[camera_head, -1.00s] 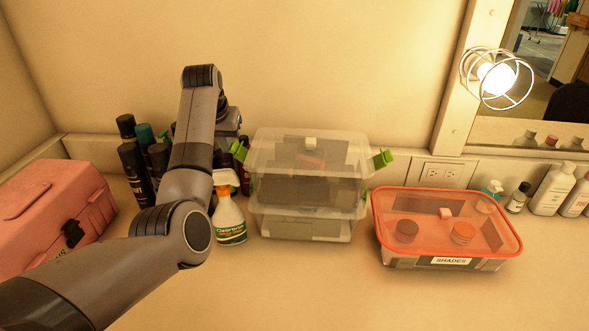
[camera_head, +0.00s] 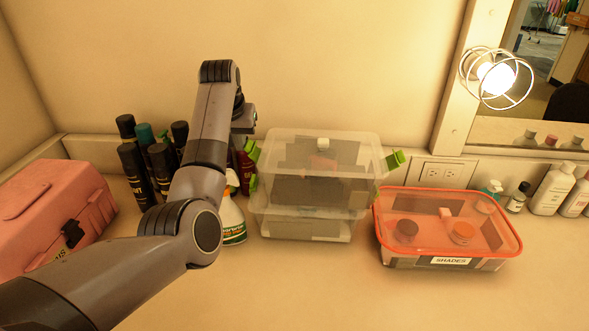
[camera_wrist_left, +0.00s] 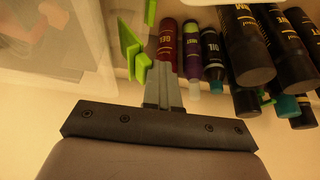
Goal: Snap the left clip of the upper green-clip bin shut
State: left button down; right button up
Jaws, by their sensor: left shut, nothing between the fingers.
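The upper green-clip bin (camera_head: 318,185) is translucent with a pale lid and sits on a similar lower bin (camera_head: 300,230), offset to its right. Its left clip (camera_head: 254,151) sticks outward from the lid's left side. Its right clip (camera_head: 396,160) also sticks out. My left gripper (camera_head: 243,132) is at the bin's left side, near the left clip; its fingertips are hidden in the head view. In the left wrist view its fingers (camera_wrist_left: 164,82) are shut and empty, close beside green clip parts (camera_wrist_left: 131,42). Whether they touch is unclear. My right gripper is out of view.
Several dark bottles (camera_head: 132,165) and a spray bottle (camera_head: 232,215) stand left of the bins, close to my arm. A pink case (camera_head: 55,205) is at far left. An orange-rimmed box (camera_head: 450,262) marked SHADES is at right. The front counter is clear.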

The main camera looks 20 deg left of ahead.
pick_arm(q)
jog(key=shift+w+d+r, duration=0.15)
jog(key=shift+d, duration=0.55)
jog(key=shift+w+d+r, duration=0.1)
jog(key=shift+d, duration=0.55)
jog(key=shift+s+a+r, duration=0.1)
jog(key=shift+a+r, duration=0.1)
jog(key=shift+r, duration=0.75)
jog(key=shift+w+a+r, duration=0.1)
jog(key=shift+a+r, duration=0.1)
jog(key=shift+r, duration=0.8)
jog(key=shift+s+a+r, duration=0.1)
jog(key=shift+a+r, duration=0.1)
jog(key=shift+r, duration=0.75)
